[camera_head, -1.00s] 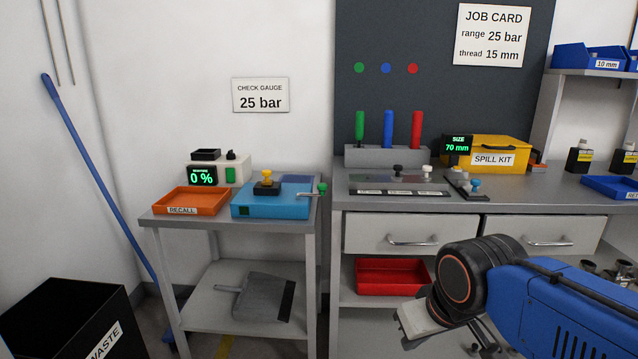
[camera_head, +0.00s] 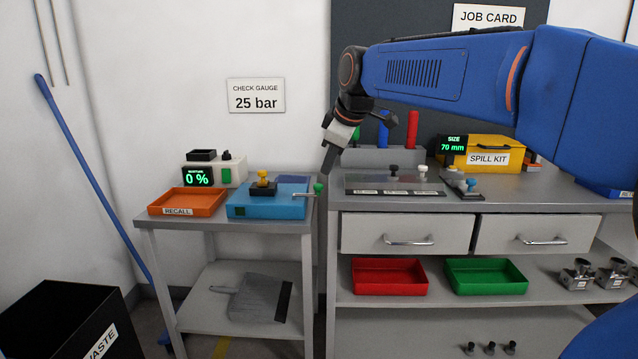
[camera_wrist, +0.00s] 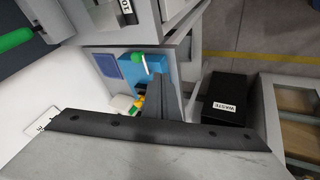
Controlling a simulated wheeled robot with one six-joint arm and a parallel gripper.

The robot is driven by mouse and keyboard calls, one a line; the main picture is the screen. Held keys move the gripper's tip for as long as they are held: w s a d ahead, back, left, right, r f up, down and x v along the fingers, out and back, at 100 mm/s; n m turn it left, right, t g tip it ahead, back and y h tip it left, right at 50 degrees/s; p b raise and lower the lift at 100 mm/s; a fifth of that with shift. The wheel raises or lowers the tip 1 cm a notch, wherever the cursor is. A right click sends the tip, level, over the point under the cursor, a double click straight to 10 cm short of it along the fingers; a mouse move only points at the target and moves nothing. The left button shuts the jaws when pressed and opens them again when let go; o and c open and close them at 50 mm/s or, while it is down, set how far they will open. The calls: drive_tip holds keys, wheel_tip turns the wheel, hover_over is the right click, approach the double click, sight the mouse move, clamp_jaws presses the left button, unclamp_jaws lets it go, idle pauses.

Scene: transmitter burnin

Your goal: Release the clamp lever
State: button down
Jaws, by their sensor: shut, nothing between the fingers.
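The clamp lever is a grey rod with a green knob (camera_head: 318,188) on the right side of the blue fixture (camera_head: 262,205), which stands on the small grey side table. In the wrist view the green knob (camera_wrist: 137,58) shows beside the blue fixture (camera_wrist: 152,68). A yellow-topped part (camera_head: 263,178) sits on the fixture. My gripper (camera_head: 327,172) is shut and empty. In the head view its tip appears just above and right of the knob, apart from it; the depth gap is hard to judge. In the wrist view the dark fingers cover part of the fixture.
An orange RECALL tray (camera_head: 187,202) and a unit with a 0 % display (camera_head: 198,177) share the side table (camera_head: 222,221). The workbench (camera_head: 500,206) stands close on the right. A black waste bin (camera_head: 60,325) stands at lower left.

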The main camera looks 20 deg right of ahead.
drive_tip(key=shift+w+a+r, duration=0.15)
drive_tip(key=shift+w+r, duration=0.2)
drive_tip(key=shift+w, duration=0.3)
drive_tip(key=shift+f, duration=0.1)
drive_tip(key=w+d+r+x, duration=0.1)
drive_tip(key=w+x, duration=0.1)
drive_tip(key=x, duration=1)
drive_tip(key=shift+w+d, duration=0.25)
drive_tip(key=shift+d, duration=0.25)
drive_tip(key=shift+w, duration=0.1)
